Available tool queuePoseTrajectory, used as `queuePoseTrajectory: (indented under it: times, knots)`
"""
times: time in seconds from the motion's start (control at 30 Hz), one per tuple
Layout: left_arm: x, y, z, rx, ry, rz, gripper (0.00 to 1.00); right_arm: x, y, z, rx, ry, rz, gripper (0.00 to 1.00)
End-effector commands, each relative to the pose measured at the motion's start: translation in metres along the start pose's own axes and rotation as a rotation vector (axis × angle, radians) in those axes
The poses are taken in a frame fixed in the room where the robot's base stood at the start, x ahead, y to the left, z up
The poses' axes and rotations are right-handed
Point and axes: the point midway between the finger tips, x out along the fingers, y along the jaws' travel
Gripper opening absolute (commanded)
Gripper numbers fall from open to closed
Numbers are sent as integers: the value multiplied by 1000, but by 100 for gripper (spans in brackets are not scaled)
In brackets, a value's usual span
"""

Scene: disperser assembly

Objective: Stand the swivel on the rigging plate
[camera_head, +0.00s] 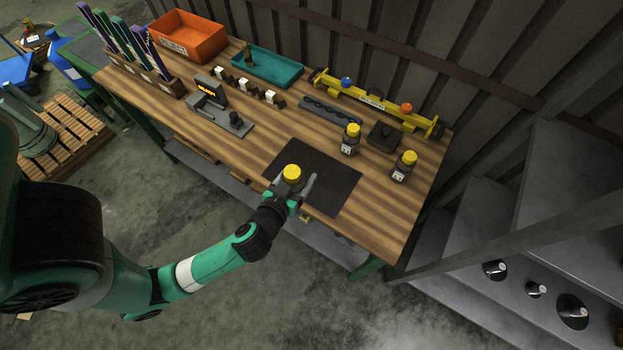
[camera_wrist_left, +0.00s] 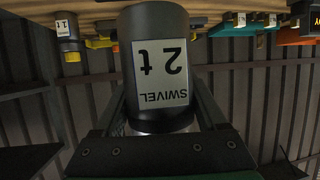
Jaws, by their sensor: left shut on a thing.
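The swivel (camera_head: 292,172) has a yellow top and a dark grey body. In the left wrist view the swivel (camera_wrist_left: 158,30) shows a white label reading "SWIVEL 2 t", upside down like the rest of that picture. My left gripper (camera_head: 292,184) is shut on it, one finger on each side, and it looks upright. It is at the front edge of a flat black plate (camera_head: 330,183) on the bench, which may be the rigging plate. I cannot tell whether the swivel's base touches anything. My right gripper is not in view.
Two similar yellow-topped pieces (camera_head: 350,140) (camera_head: 404,167) stand behind and right of the black plate, near a dark block (camera_head: 384,134). A yellow beam (camera_head: 372,102), a teal tray (camera_head: 267,67), an orange bin (camera_head: 188,36) and a scale-like device (camera_head: 217,112) occupy the bench's back and left.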

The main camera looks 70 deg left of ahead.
Motion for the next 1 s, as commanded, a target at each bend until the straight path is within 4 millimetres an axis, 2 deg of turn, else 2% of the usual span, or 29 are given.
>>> queuePoseTrajectory:
  times: [0.17, 0.47, 0.6, 0.7, 1.0]
  knots:
    - [16, -1, 2, -4, 3, -3, 0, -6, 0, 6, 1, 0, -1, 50]
    - [99, -8, 2, -3, 5, -4, 0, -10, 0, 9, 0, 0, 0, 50]
    - [134, -9, 23, -1, 3, -1, 0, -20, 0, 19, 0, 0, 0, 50]
    - [151, -10, 31, 0, 4, 0, 0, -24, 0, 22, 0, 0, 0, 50]
    - [165, -10, 38, 0, 4, 2, 0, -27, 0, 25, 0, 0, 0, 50]
